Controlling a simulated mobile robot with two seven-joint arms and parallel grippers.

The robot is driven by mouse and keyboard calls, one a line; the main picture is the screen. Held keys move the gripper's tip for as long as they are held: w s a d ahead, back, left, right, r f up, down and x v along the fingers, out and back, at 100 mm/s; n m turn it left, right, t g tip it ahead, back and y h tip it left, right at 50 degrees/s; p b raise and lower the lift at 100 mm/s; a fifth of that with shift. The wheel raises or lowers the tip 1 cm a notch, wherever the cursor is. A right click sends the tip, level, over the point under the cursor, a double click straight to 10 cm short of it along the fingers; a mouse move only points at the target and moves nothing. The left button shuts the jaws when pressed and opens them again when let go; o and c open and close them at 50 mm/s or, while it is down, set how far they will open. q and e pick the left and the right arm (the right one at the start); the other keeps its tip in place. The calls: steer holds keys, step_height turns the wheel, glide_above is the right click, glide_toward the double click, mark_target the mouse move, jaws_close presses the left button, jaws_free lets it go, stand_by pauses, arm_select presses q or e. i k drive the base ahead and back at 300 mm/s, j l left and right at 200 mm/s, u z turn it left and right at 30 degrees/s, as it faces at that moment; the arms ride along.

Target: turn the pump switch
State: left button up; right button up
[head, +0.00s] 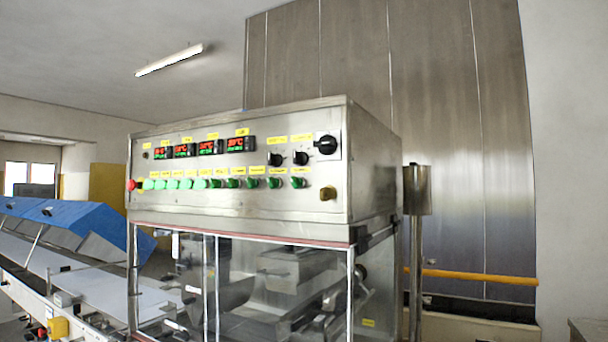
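The steel control panel (240,200) of the machine fills the middle of the head view. Its face carries a row of green switches (201,184) under small yellow labels. Three black rotary knobs are at the upper right: a small one (275,159), another small one (301,158) and a large one (326,145). The labels are too small to read, so I cannot tell which control is the pump switch. Neither of my grippers is in view.
Red and green digital displays (211,147) line the panel top. A red button (131,185) is at its left end. Clear doors (280,290) are below the panel. A conveyor with blue covers (85,228) runs at left; a steel post (416,250) and orange bar (480,276) stand at right.

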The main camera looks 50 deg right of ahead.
mark_target(200, 184)
steer(key=z, duration=1.4)
